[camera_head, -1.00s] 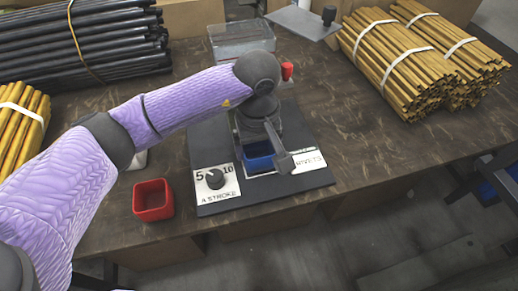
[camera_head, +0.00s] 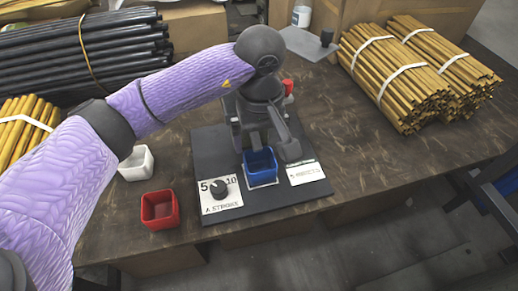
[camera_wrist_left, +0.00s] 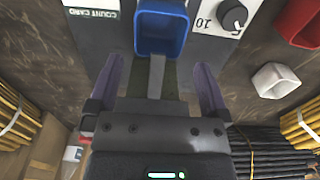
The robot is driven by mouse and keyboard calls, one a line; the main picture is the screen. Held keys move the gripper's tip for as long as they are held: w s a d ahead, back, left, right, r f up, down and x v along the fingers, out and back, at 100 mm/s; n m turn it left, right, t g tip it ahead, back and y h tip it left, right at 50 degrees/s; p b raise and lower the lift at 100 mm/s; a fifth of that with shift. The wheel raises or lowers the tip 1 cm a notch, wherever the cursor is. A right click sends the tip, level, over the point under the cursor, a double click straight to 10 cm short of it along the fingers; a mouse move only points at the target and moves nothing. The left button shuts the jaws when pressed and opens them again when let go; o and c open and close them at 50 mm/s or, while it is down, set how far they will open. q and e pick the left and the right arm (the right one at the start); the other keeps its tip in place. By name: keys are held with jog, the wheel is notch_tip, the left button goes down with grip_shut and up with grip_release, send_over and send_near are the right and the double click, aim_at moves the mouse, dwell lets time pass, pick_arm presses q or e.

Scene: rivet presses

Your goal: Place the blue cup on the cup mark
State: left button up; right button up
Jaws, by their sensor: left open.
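The blue cup (camera_head: 260,167) stands upright on the dark press board, on a white-edged cup mark (camera_head: 264,184) whose front edge shows below it. The cup hides most of the mark. My left gripper (camera_head: 262,138) is just behind the cup, in front of the press. In the left wrist view the open fingers (camera_wrist_left: 158,82) are spread and empty. The blue cup (camera_wrist_left: 162,32) is beyond the fingertips there, apart from them. My right gripper is not in view.
A red cup (camera_head: 160,209) and a white cup (camera_head: 137,163) stand to the left. Black rods (camera_head: 90,50) and yellow rod bundles (camera_head: 415,75) lie farther back.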

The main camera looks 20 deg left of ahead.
pick_arm(q)
notch_tip(320, 180, up, 5)
jog(key=shift+r+p, duration=0.1)
jog(key=shift+p, duration=0.5)
dwell(0.7)
